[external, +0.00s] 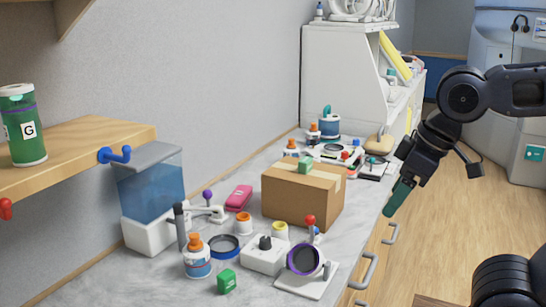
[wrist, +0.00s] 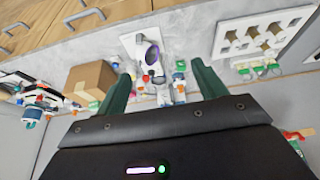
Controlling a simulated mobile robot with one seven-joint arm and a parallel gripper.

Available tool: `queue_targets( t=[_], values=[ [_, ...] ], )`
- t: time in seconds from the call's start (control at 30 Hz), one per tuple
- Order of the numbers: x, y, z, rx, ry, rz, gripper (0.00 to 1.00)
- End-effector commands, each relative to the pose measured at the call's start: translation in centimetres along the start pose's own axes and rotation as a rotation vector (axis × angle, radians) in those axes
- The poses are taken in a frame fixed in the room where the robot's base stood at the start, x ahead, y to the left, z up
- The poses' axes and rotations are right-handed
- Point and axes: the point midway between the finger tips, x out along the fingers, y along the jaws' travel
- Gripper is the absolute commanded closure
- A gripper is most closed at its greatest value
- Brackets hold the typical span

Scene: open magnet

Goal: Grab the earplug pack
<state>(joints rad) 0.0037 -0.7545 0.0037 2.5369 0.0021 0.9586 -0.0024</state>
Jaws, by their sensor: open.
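No label I can read marks the earplug pack, so I cannot tell which item it is. Small packs in the external view are a pink pack (external: 239,197) lying by the wall, a small green box (external: 226,281) at the counter's front, and a green block (external: 305,164) on top of the cardboard box. My gripper (external: 400,197) hangs beyond the counter's right edge, pointing down. In the wrist view its green fingers are spread apart with nothing held between them (wrist: 161,68). The counter items behind the fingers are small and partly covered.
The cardboard box (external: 300,196) stands mid-counter and also shows in the wrist view (wrist: 90,79). Bottles, an orange-capped jar (external: 197,262) and white devices crowd the front. A blue-and-white tank (external: 150,195) stands at left under a wooden shelf (external: 85,150). Open floor lies right.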

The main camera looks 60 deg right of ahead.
Motion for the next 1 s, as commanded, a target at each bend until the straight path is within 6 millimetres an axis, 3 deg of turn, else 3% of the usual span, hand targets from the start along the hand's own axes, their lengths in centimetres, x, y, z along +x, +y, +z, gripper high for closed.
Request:
queue_targets(
  t=[0.03, 0.1, 0.47, 0.67, 1.0],
  values=[
    [0.0, 0.0, 0.0, 0.000, 0.000, 0.000, 0.35],
    [0.0, 0.0, 0.0, 0.000, 0.000, 0.000, 0.49],
    [0.1, 0.0, -0.4, -0.015, -0.005, 0.000, 0.49],
    [1.1, -0.3, -3.4, -0.132, -0.044, -0.001, 0.49],
    [4.9, -1.1, -10.4, -0.426, -0.131, -0.025, 0.49]
  ],
)
